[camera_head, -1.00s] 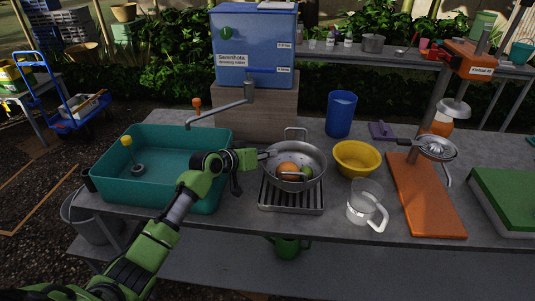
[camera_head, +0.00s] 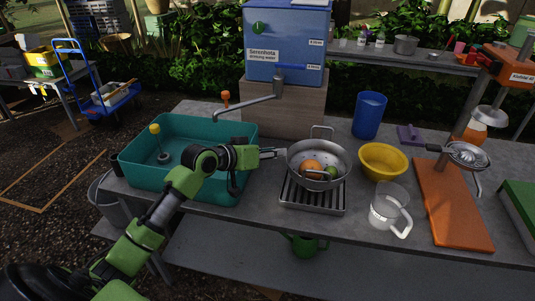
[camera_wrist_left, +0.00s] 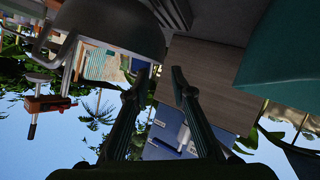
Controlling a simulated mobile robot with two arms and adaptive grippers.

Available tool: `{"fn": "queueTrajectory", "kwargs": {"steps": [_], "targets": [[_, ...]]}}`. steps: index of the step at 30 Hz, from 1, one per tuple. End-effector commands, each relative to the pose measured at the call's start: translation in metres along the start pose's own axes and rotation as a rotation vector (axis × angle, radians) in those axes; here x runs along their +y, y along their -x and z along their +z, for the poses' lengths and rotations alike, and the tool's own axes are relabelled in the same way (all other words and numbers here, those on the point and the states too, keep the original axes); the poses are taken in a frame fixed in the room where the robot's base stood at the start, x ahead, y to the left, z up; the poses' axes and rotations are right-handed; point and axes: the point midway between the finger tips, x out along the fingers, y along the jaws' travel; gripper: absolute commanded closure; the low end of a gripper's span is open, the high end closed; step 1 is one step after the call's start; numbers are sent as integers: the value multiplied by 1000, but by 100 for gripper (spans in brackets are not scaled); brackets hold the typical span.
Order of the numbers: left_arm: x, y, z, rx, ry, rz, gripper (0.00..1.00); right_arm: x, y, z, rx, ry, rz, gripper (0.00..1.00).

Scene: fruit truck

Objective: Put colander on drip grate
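The metal colander (camera_head: 301,171) sits upright on the slatted metal drip grate (camera_head: 300,203) on the counter, with an orange (camera_head: 312,167) and a green fruit (camera_head: 331,172) inside. It has loop handles at its back and front. My left gripper (camera_head: 284,153) is just left of the colander's rim, pointing at it. In the left wrist view my left gripper (camera_wrist_left: 161,69) has its fingers apart with nothing between them. The colander's dark round side (camera_wrist_left: 112,25) shows there at the upper left, apart from the fingers. My right gripper is not in view.
A teal basin (camera_head: 240,172) stands at the left, under my left arm. The water dispenser (camera_head: 285,45) and its tap stand behind. A yellow bowl (camera_head: 383,161), a clear jug (camera_head: 385,208) and a blue cup (camera_head: 368,115) are right of the colander.

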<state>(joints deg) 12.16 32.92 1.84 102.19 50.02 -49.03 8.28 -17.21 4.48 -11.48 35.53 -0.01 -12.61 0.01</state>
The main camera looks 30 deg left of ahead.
Motion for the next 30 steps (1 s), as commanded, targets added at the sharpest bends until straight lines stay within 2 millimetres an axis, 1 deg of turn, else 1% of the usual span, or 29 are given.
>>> {"fn": "queueTrajectory", "kwargs": {"steps": [1, 3, 9, 30], "targets": [[-1, 8, 1, 0, -2, -2, 78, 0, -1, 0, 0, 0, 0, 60], [-2, 17, 1, 0, -1, -2, 78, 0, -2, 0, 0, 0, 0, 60], [0, 28, 0, 0, 0, 0, 78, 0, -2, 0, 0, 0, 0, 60], [0, 28, 0, 1, 0, 0, 78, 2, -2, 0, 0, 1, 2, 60]]}}
